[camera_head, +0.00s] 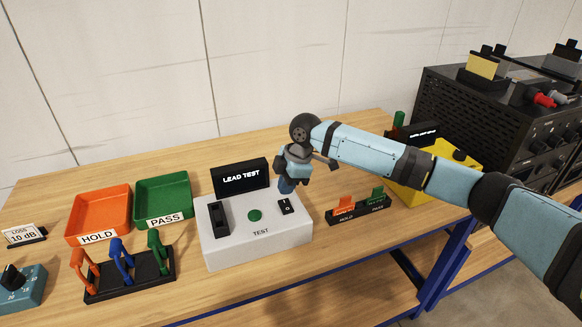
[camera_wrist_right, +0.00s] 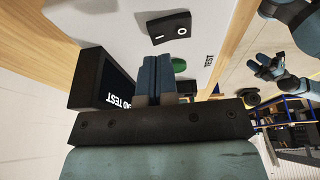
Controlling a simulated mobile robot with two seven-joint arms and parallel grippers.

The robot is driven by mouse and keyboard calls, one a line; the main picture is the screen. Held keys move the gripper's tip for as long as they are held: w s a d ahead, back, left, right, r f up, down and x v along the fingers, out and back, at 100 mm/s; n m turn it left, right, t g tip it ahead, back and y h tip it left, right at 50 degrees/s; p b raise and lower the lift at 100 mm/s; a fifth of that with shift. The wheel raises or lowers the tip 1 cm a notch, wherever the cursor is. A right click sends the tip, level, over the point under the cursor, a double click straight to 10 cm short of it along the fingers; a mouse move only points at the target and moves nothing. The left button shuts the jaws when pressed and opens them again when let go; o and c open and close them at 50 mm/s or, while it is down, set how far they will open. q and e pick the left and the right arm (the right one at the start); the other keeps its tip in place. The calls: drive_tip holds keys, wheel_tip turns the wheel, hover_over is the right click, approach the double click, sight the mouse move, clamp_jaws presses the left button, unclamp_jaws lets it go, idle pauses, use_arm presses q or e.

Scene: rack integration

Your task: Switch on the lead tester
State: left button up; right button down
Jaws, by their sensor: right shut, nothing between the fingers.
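The lead tester (camera_head: 255,240) is a white box with a black LEAD TEST sign (camera_head: 240,177) at its back. Its top has a black slot block on the left, a green button (camera_head: 254,215) in the middle and a black rocker switch (camera_head: 286,206) on the right. My right gripper (camera_head: 287,188) is shut and empty, pointing down just behind the rocker switch. In the right wrist view, its blue fingertips (camera_wrist_right: 165,63) are close to the switch (camera_wrist_right: 169,27); contact cannot be told. My left gripper (camera_wrist_right: 266,68) appears small at the right of that view.
Orange HOLD (camera_head: 98,240) and green PASS (camera_head: 165,222) trays stand left of the tester. A black rack (camera_head: 130,284) with orange, blue and green leads is in front of them. A small HOLD/PASS stand (camera_head: 358,212) and a yellow device (camera_head: 412,192) stand to the right.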

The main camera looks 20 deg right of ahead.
sight(284, 202)
drive_tip(key=shift+w+f, duration=0.15)
drive_tip(key=shift+f, duration=1.1)
drive_tip(key=shift+g+p, duration=0.3)
drive_tip(key=shift+p, duration=0.55)
drive_tip(key=shift+w+f+g+p, duration=0.15)
drive_tip(key=shift+f+g+p, duration=0.1)
drive_tip(key=shift+g+p, duration=0.05)
drive_tip(key=shift+w+f, duration=0.2)
drive_tip(key=shift+f, duration=0.05)
drive_tip(key=shift+s+r, duration=0.25)
drive_tip(key=shift+s, duration=0.15)
drive_tip(key=shift+s+r+p, duration=0.1)
drive_tip(key=shift+s+p, duration=0.4)
drive_tip(key=shift+p, duration=0.25)
